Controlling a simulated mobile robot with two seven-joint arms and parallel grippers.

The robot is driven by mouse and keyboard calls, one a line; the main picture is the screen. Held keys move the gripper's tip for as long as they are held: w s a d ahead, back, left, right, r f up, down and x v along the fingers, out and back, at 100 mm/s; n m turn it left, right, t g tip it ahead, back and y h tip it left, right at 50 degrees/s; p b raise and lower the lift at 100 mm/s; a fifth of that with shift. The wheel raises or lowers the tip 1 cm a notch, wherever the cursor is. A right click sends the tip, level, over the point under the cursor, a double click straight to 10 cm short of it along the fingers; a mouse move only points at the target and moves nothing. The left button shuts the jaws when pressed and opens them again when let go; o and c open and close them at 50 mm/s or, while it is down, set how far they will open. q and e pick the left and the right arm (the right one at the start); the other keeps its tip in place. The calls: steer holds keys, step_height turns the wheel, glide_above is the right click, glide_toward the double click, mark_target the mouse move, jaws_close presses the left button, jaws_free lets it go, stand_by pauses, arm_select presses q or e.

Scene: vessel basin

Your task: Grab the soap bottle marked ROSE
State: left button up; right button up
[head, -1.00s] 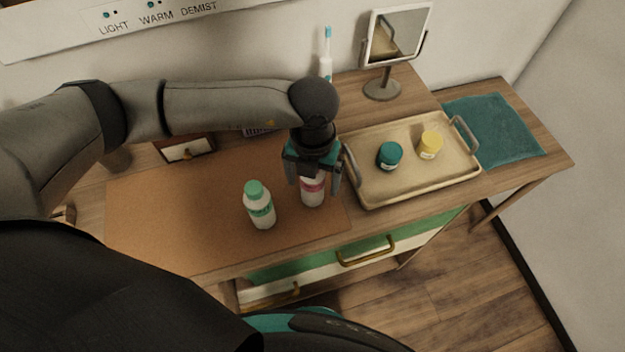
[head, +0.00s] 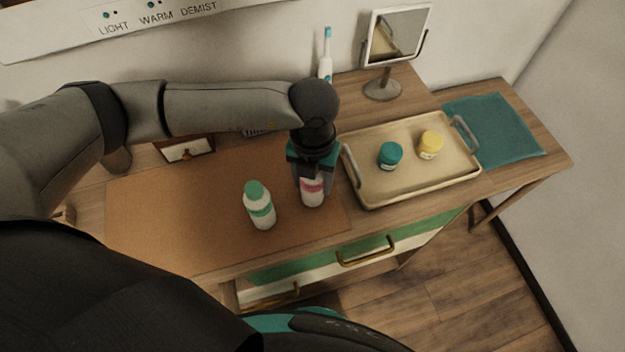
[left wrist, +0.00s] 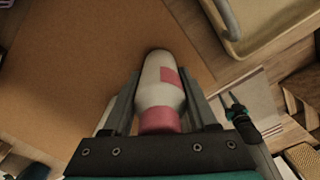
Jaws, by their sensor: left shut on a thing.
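A white bottle with a pink label band (head: 312,192) stands upright on the brown mat (head: 190,210), near its right end. In the left wrist view the bottle (left wrist: 158,82) shows a pink cap or collar and a pink label patch; no lettering is readable. My left gripper (head: 311,185) points down over it and is shut on it, one finger on each side. A second white bottle with a green cap and green band (head: 260,207) stands on the mat to the left, apart from the gripper. My right gripper is not in view.
A tan tray (head: 375,192) with a teal jar (head: 390,155) and a yellow-lidded jar (head: 430,145) sits close to the right. A mirror (head: 397,35) and a toothbrush (head: 326,60) stand behind. A teal towel (head: 495,130) lies at far right.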

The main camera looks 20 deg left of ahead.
arm_select(q)
jaws_close()
